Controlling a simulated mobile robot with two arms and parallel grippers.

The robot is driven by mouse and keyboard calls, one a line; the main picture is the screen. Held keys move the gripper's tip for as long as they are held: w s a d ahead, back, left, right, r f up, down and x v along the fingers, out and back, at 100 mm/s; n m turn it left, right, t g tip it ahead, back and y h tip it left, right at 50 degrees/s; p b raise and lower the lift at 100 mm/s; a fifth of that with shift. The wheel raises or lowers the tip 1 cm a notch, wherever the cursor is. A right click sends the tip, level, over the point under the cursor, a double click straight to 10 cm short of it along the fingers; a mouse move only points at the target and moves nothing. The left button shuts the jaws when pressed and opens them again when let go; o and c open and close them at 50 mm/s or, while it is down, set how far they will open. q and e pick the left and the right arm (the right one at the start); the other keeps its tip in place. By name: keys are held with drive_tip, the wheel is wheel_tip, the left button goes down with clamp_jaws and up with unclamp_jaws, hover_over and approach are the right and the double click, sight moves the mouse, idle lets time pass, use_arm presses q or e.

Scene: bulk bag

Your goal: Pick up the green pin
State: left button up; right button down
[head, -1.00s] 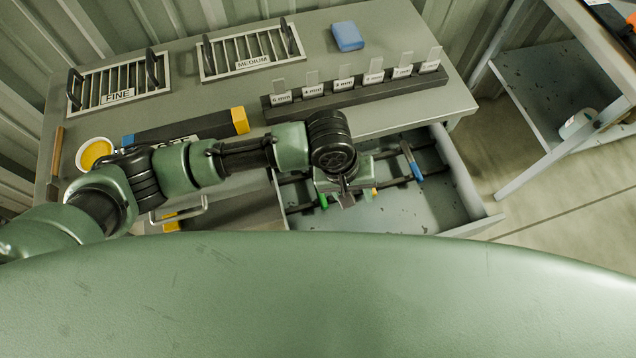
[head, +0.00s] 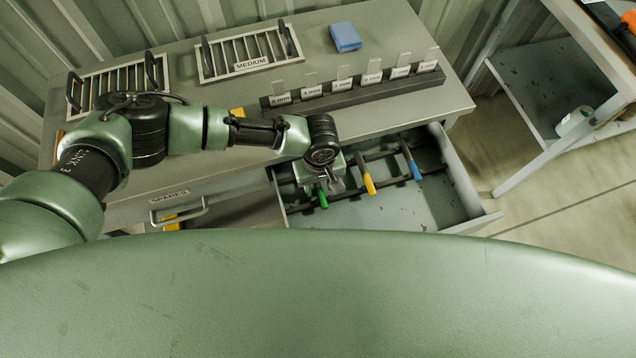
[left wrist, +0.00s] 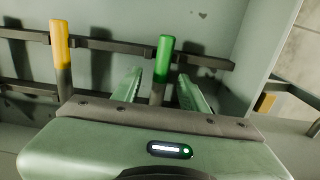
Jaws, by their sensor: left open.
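The green pin (head: 321,195) lies in the open drawer (head: 468,172), at the left end of a dark rack, with its upper part partly hidden by my left gripper (head: 335,186) in the head view. In the left wrist view the green pin (left wrist: 163,62) points away between the two fingers of my left gripper (left wrist: 158,85). The fingers are open, with a gap on each side of the pin. A yellow pin (head: 369,183) and a blue pin (head: 414,170) lie to its right in the head view. My right gripper is not in view.
The dark rack rails (left wrist: 110,45) cross the drawer under the pins. Above the drawer, the worktop holds a row of labelled slots (head: 350,88), a blue block (head: 345,37) and a MEDIUM grate (head: 247,54). The drawer's right front is clear.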

use_arm(q)
clamp_jaws()
idle(0.4)
